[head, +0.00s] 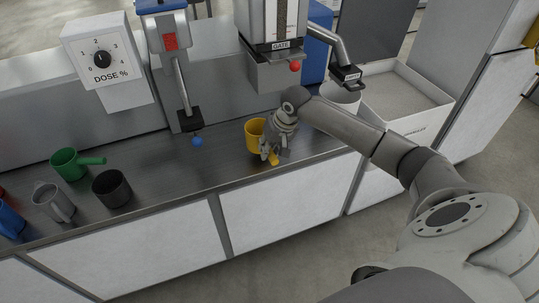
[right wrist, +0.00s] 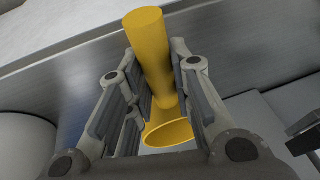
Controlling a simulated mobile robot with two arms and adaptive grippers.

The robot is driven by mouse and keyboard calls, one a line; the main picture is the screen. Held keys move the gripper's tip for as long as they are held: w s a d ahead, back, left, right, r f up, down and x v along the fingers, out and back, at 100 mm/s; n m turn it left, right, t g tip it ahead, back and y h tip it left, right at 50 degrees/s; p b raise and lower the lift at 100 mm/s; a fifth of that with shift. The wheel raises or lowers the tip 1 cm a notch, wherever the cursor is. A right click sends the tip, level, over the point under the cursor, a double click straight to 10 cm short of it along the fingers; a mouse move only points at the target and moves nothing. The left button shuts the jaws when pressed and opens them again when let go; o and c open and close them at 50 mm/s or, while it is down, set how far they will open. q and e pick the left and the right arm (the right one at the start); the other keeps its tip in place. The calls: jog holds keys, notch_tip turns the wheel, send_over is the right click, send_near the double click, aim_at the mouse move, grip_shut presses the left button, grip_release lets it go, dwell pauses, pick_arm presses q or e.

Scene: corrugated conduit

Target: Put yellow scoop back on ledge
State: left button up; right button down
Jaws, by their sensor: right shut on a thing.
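The yellow scoop (head: 254,131) is a cup with a straight handle, at the middle of the steel ledge (head: 170,180) in the head view. My right gripper (head: 270,155) is at the scoop, shut on its handle. In the right wrist view the yellow scoop (right wrist: 160,70) shows between the two fingers of my right gripper (right wrist: 160,100). I cannot tell whether the scoop touches the ledge. My left gripper is not in view.
A green scoop (head: 70,164), a grey one (head: 50,204), a black one (head: 112,189) and a blue one (head: 10,222) stand at the left. A grey-filled bin (head: 405,97) stands at right.

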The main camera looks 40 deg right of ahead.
jog(key=shift+w+d+f, duration=0.2)
jog(key=shift+w+f, duration=0.15)
jog(key=shift+f, duration=1.65)
jog(key=shift+f, duration=0.15)
jog(key=c, duration=1.3)
grip_release()
jog(key=v, duration=1.2)
jog(key=shift+d, duration=0.1)
